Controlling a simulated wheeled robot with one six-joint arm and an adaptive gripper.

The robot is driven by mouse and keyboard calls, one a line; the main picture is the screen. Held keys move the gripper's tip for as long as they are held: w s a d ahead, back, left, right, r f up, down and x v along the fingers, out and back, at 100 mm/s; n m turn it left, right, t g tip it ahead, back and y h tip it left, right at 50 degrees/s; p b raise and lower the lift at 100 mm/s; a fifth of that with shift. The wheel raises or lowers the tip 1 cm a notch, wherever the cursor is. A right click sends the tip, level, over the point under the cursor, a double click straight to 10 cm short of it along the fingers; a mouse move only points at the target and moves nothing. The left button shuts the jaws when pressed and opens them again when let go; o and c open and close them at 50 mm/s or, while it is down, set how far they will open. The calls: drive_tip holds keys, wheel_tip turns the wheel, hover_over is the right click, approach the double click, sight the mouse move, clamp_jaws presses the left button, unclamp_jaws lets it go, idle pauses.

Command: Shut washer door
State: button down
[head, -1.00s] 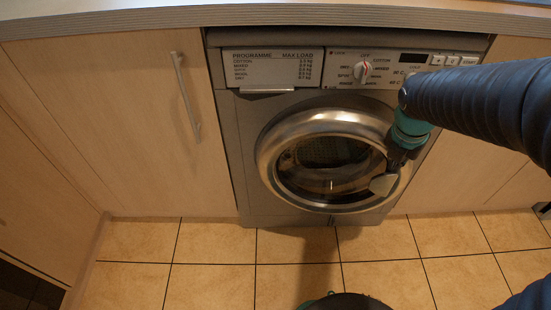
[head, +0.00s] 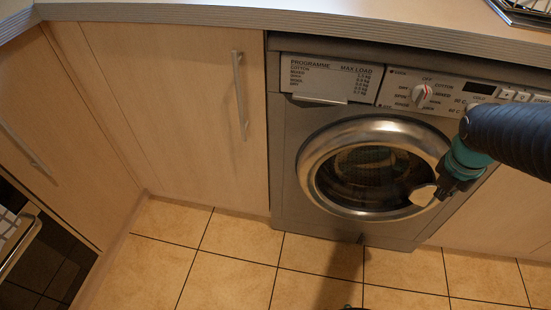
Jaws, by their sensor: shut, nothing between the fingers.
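The washer (head: 283,160) is a grey front-loader built in under the counter. Its round door (head: 322,146) has a wide silver ring and dark glass, and it appears to lie flat against the washer's front, though a small gap cannot be ruled out. My gripper (head: 424,194) is at the lower right of the door ring, with its pale fingertip over the ring. It looks shut and empty. Whether it touches the ring cannot be told. The gripper hides part of the ring's right edge.
A wooden counter edge (head: 300,26) runs above the washer. Wooden cabinets (head: 165,100) with bar handles (head: 240,95) stand to the left, and a dark oven front (head: 45,262) is at the lower left. The tiled floor (head: 235,240) in front is clear.

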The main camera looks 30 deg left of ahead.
drive_tip(key=s+d+r+p, duration=0.1)
drive_tip(key=s+r, duration=0.3)
drive_tip(key=r, duration=0.5)
drive_tip(key=shift+s+d+r, duration=0.3)
drive_tip(key=shift+d+r, duration=0.1)
drive_tip(key=shift+d, duration=0.1)
drive_tip(key=s+d+m+t, duration=0.1)
drive_tip(key=s+m, duration=0.3)
drive_tip(key=m, duration=0.6)
drive_tip(key=s+d+r+m+t, duration=0.1)
drive_tip(key=s+m, duration=0.4)
drive_tip(key=m, duration=0.6)
drive_tip(key=s+d+m+t+y, duration=0.1)
drive_tip(key=s+d+m, duration=0.2)
drive_tip(key=m, duration=0.8)
drive_tip(key=shift+s+d+r, duration=0.15)
drive_tip(key=shift+s+r, duration=0.15)
drive_tip(key=shift+s, duration=0.5)
